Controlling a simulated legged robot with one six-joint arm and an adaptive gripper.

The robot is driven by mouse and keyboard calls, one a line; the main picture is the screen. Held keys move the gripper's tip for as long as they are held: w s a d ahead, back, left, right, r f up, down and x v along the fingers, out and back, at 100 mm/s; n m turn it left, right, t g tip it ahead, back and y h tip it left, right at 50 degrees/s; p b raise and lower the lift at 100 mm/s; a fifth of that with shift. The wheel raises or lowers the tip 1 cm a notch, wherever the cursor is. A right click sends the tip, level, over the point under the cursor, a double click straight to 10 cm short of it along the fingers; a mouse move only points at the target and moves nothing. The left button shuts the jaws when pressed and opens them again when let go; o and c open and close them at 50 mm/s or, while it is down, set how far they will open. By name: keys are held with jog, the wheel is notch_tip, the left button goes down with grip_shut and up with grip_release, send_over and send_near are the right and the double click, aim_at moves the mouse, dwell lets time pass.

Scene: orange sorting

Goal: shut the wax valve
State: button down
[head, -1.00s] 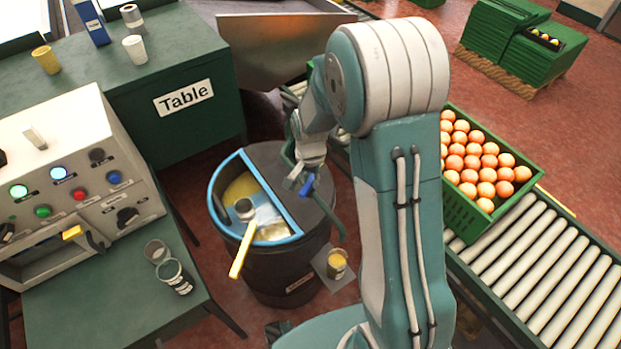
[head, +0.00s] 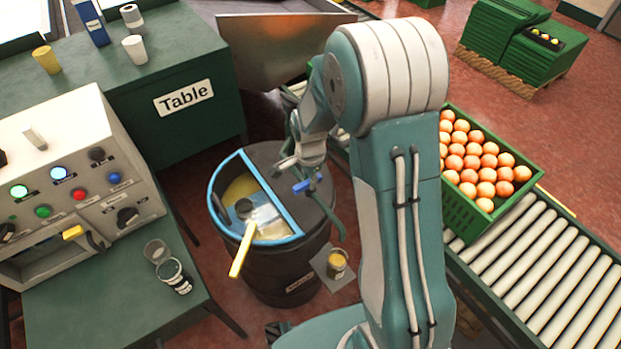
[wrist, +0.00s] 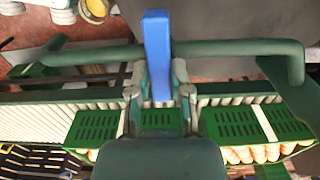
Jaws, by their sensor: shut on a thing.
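The wax valve's blue lever (head: 301,187) sits on a dark green pipe (head: 329,214) beside the drum (head: 285,272). In the wrist view the blue lever (wrist: 157,50) stands upright in the picture, between the two fingers of my gripper (wrist: 160,92). My gripper (head: 304,176) is shut on the lever; the head view shows it small and partly merged with the pipe. The pipe crosses the wrist view (wrist: 235,48) behind the lever. A cup of yellow wax (head: 337,265) stands below the pipe's lower end. Whether wax is flowing I cannot tell.
The drum's blue-rimmed opening holds yellow wax and a ladle with a yellow handle (head: 242,250). A green crate of oranges (head: 466,217) sits on the roller conveyor (head: 540,270) at right. A control panel (head: 75,185) and green table (head: 190,125) stand at left.

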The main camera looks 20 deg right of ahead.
aim_at(308, 181)
jog(key=shift+s+a, duration=0.1)
jog(key=c, duration=0.6)
grip_release()
jog(key=shift+o, duration=0.2)
jog(key=shift+a, duration=0.15)
jog(key=shift+r, duration=0.25)
notch_tip(308, 181, up, 11)
jog(key=shift+r, duration=0.15)
